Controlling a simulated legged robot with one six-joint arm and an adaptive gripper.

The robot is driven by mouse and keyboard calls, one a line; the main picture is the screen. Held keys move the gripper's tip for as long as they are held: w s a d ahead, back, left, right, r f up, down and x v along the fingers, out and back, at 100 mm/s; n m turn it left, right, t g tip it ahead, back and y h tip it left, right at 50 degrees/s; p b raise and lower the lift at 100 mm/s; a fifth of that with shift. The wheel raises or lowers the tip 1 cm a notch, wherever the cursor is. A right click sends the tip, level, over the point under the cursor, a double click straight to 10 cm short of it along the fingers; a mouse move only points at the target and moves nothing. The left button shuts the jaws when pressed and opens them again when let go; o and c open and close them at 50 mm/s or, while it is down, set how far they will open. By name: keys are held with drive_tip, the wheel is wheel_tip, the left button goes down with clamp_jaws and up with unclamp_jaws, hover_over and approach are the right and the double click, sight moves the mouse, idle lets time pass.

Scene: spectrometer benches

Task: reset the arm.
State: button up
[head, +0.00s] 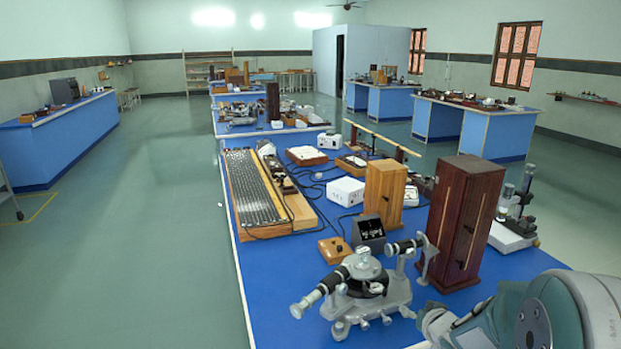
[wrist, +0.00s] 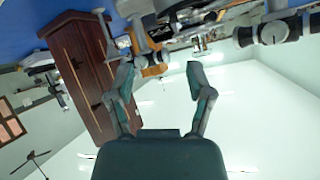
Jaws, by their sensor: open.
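My gripper (wrist: 160,68) shows in the wrist view with its two fingers spread apart and nothing between them. The wrist view appears upside down, with the ceiling low in the picture. In the head view, part of my arm (head: 560,312) fills the lower right corner, and the gripper's fingers cannot be made out there. A grey spectrometer (head: 362,290) stands at the near end of the blue bench (head: 285,290). Parts of it also show at the top of the wrist view (wrist: 270,30). A dark wooden cabinet (head: 462,220) stands behind it, close to my arm.
A lighter wooden box (head: 384,192), a black meter (head: 369,233) and a white box (head: 345,191) crowd the bench. A microscope-like instrument (head: 515,215) stands at the right edge. The green floor (head: 150,235) to the left is clear.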

drive_tip(key=s+a+r+g+h, duration=0.2)
drive_tip(key=s+r+g+h, duration=0.15)
drive_tip(key=s+r, duration=0.8)
drive_tip(key=s+a+g, duration=0.1)
drive_tip(key=s+a, duration=0.1)
drive_tip(key=s, duration=0.3)
drive_tip(key=s+a+n+g+y, duration=0.1)
drive_tip(key=s+a, duration=0.1)
drive_tip(key=s, duration=0.4)
drive_tip(key=s+a+r+g+y, duration=0.1)
drive_tip(key=s+a, duration=0.2)
drive_tip(key=s, duration=0.3)
drive_tip(key=shift+n, duration=0.3)
